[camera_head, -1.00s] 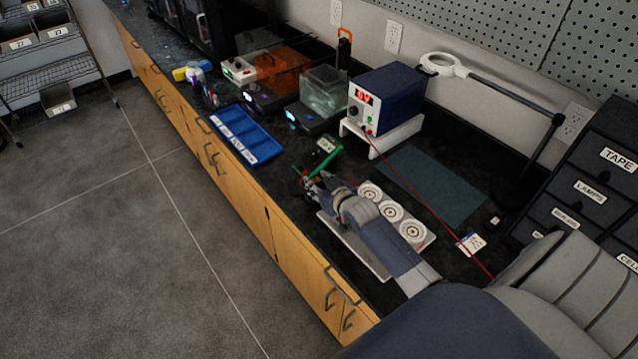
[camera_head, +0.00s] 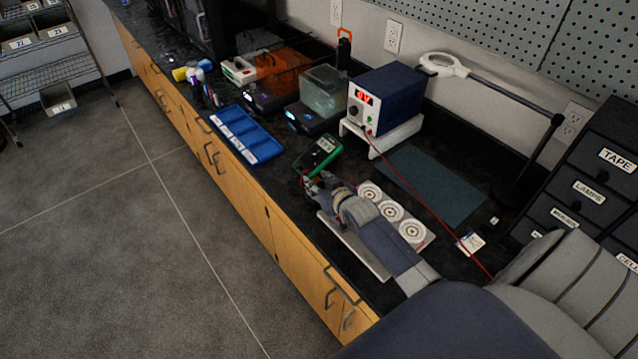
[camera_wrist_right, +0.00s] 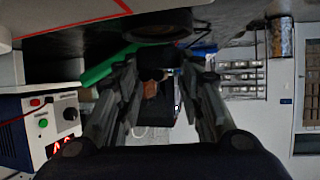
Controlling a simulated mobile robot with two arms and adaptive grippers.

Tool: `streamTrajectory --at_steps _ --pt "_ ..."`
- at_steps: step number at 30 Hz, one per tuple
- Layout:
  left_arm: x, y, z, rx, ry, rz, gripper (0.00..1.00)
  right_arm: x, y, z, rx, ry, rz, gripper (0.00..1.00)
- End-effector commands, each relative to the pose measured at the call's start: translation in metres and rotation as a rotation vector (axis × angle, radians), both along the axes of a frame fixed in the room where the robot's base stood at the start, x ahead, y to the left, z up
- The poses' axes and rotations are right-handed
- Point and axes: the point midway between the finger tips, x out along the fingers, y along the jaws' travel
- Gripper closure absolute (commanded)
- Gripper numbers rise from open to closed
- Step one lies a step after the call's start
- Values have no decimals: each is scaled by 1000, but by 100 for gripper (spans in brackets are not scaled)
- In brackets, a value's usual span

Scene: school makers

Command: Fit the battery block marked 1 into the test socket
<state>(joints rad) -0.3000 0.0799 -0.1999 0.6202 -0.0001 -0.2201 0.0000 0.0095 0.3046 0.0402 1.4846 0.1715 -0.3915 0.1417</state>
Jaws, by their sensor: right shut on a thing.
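My right gripper (camera_head: 313,184) is low over the bench, between the front edge and the green multimeter (camera_head: 320,155). It is shut on a small dark thing (camera_wrist_right: 156,62), which shows between the fingertips in the right wrist view. No mark 1 can be read on it, so I cannot tell if it is the battery block. A white board (camera_head: 352,246) with three round white holders (camera_head: 391,211) lies under and beside my right forearm. I cannot make out which part is the test socket. My left gripper is not in view.
A blue tray with compartments (camera_head: 238,121) lies left of the multimeter. A blue power supply (camera_head: 387,95) stands on a white stand behind, with a red lead (camera_head: 425,205) crossing the bench. A dark green mat (camera_head: 435,187) is bare. Dark labelled drawers (camera_head: 590,190) stand at the right.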

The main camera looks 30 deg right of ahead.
Motion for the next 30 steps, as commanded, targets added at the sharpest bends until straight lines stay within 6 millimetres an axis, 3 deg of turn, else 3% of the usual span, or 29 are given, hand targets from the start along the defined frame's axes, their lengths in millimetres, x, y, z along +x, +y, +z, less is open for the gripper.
streamTrajectory --at_steps 25,26,30 --pt "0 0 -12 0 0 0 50 0 0 -16 0 -2 0 90" --pt "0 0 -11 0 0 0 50 0 0 -16 0 -2 0 61" --pt "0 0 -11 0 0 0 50 0 0 -16 0 -1 0 57"
